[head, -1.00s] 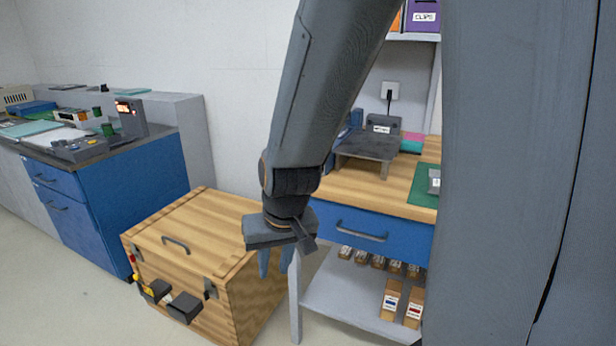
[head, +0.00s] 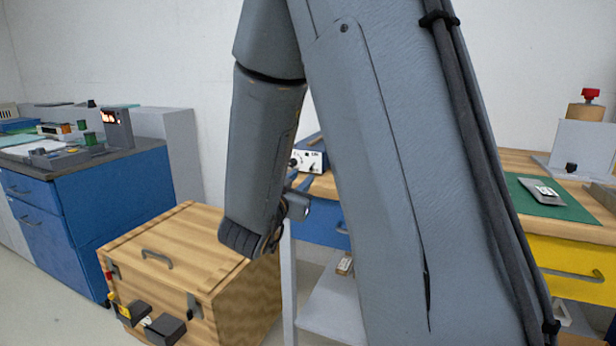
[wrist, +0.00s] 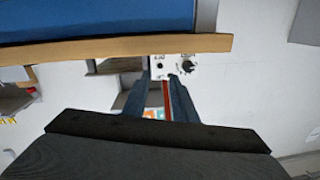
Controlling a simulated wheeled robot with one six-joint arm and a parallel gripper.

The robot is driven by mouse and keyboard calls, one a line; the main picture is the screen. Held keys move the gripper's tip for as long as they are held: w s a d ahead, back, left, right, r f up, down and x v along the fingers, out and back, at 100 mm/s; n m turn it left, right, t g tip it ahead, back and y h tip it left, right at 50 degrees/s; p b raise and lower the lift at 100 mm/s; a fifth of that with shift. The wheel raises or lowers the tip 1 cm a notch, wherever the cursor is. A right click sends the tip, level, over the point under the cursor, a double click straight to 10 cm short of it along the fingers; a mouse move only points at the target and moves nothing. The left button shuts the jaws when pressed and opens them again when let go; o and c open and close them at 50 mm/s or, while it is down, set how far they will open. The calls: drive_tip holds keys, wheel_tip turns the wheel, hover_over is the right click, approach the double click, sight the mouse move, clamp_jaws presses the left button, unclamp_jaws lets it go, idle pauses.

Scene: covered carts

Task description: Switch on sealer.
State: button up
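A small device with a white front panel (head: 309,161), a round dial and a dark knob or button stands on the wooden bench; it looks like the sealer, but its label is too small to read. In the wrist view, which looks upside down, its panel (wrist: 173,67) shows a black dial and a small black button just beyond my fingertips. My gripper (head: 306,182) is at the bench's front edge, close before the panel. In the wrist view the two fingers (wrist: 160,82) are apart with nothing held. I cannot tell whether they touch the panel. My arm hides the rest of the device.
A wooden chest (head: 170,262) stands on the floor at left, beside a blue cabinet (head: 105,205) with equipment on top. The bench (head: 520,165) continues right with a green mat (head: 548,203) and yellow drawer (head: 580,262). My arm blocks the middle.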

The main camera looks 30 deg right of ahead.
sight(311, 168)
drive_tip(key=x, duration=0.7)
drive_tip(key=shift+w+d, duration=0.1)
clamp_jaws()
